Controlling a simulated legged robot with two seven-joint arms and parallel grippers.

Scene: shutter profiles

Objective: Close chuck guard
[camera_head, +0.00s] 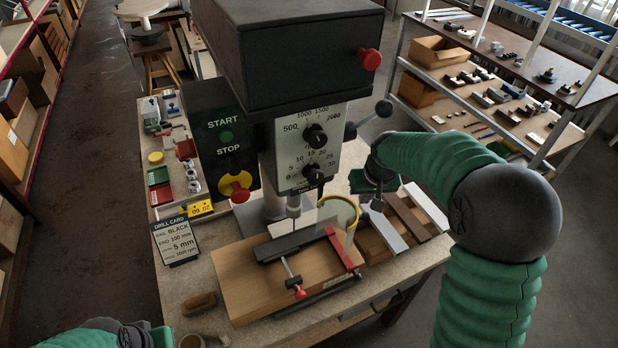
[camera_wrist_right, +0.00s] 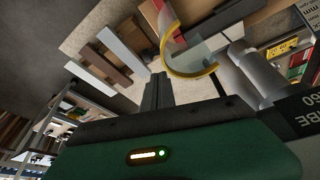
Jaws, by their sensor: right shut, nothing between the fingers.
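The chuck guard, a clear curved shield with a yellow rim (camera_head: 354,222), is at the right of the drill press's chuck and bit (camera_head: 293,205). The bit shows uncovered from the front. In the right wrist view the guard's yellow rim (camera_wrist_right: 192,73) curves just right of my fingers. My right gripper (camera_head: 376,204) is shut and empty, beside the guard on its right; its fingers (camera_wrist_right: 157,90) look apart from the rim, though the gap is hard to judge. My left gripper is only partly in frame at the bottom left, its fingers hidden.
A dark rail (camera_head: 288,244) lies on a wooden block (camera_head: 245,285) with a red stop and clamp under the chuck. Several profiles (camera_head: 405,218) lie to the right, close under my right gripper. The drill press head (camera_head: 290,50) stands above. A drill card (camera_head: 175,240) stands left.

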